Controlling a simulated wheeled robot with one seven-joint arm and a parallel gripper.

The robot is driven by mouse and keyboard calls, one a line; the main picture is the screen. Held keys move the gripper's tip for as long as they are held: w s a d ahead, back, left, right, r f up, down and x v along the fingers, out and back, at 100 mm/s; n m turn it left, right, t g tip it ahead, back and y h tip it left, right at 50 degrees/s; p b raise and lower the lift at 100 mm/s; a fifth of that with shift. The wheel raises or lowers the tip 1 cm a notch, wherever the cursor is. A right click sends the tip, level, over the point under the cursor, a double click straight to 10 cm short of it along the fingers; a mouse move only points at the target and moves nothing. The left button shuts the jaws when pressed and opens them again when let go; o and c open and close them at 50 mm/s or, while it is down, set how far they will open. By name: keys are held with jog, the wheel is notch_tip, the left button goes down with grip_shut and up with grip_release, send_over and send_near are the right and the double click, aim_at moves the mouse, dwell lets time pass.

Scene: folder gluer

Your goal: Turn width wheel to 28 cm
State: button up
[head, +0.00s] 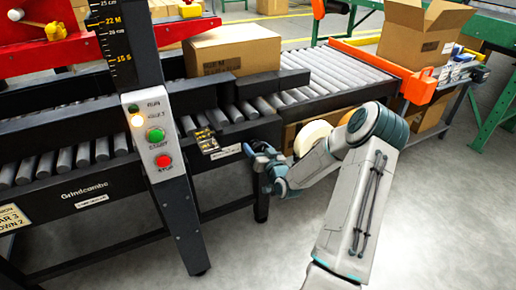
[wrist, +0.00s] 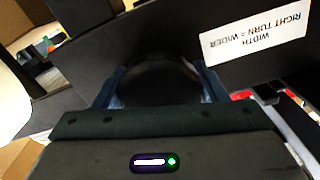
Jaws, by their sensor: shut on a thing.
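The width wheel shows in the wrist view as a dark rounded shape (wrist: 160,84) between the two fingers of my gripper (wrist: 160,92). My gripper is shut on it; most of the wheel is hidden. A white label (wrist: 254,42) reading "WIDTH RIGHT TURN = WIDER" appears upside down beside it. In the head view my gripper (head: 260,158) is at the front side of the conveyor, and the wheel cannot be made out there. A small black plate with yellow marks (head: 206,141) lies on the rail left of my gripper; its reading is too small to tell.
A dark post (head: 128,70) carries a height scale and a panel (head: 152,134) with a lit amber lamp and green and red buttons. A cardboard box (head: 232,52) sits on the roller conveyor (head: 335,68). An open box (head: 420,35) stands at the back right. The grey floor in front is clear.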

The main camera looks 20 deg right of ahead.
jog(key=m+p, duration=0.1)
jog(key=m, duration=0.2)
jog(key=shift+m, duration=0.4)
jog(key=m+p, duration=0.1)
jog(key=m, duration=0.2)
jog(key=shift+m, duration=0.3)
jog(key=m+p, duration=0.1)
jog(key=m, duration=0.2)
jog(key=shift+d+m, duration=0.1)
jog(key=shift+m, duration=0.2)
jog(key=shift+m+p, duration=0.35)
jog(key=shift+m, duration=1.35)
jog(key=o, duration=1)
